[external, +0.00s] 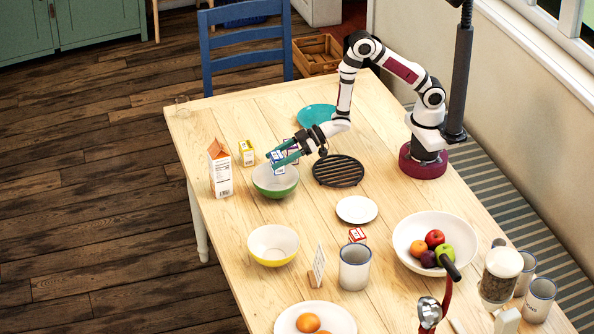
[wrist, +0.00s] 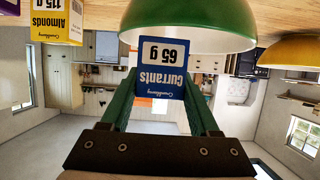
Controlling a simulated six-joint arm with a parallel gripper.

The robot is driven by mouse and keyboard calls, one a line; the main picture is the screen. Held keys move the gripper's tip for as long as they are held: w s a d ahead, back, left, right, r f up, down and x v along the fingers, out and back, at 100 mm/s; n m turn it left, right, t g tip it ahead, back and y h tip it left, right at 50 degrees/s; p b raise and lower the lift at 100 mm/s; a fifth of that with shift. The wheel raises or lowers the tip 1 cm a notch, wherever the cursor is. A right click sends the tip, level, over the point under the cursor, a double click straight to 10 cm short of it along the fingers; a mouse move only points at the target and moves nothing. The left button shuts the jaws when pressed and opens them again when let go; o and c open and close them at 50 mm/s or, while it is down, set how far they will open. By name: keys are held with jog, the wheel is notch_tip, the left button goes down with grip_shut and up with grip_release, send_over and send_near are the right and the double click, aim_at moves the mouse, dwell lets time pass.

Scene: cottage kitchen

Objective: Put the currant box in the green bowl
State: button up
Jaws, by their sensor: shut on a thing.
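The currant box (wrist: 163,66) is blue and white, with its label upside down in the wrist view. It also shows in the external view (external: 277,161). My gripper (external: 285,155) is shut on it, with one green finger on each side in the wrist view (wrist: 163,90). The green bowl (external: 275,182) stands on the table, green outside and pale inside. In the external view the box appears at the bowl's back rim, over its opening. The bowl's outer wall (wrist: 190,18) is close behind the box in the wrist view. Whether box and bowl touch is unclear.
A yellow almonds box (external: 247,153) and a tall carton (external: 220,170) stand left of the bowl. Another small box (external: 291,147) is partly hidden behind my gripper. A yellow bowl (external: 273,245) is nearer the camera. A black grate (external: 338,171) and white plate (external: 356,209) lie to the right.

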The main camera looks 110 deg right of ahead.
jog(key=shift+w+a+f, duration=0.35)
jog(key=shift+a+f, duration=0.05)
jog(key=shift+a, duration=0.15)
jog(key=shift+w+a+f, duration=0.35)
jog(key=shift+a+f, duration=0.05)
jog(key=shift+a, duration=0.15)
notch_tip(320, 180, down, 4)
jog(key=shift+w+a+f, duration=0.1)
jog(key=shift+f, duration=0.1)
jog(key=o, duration=1.1)
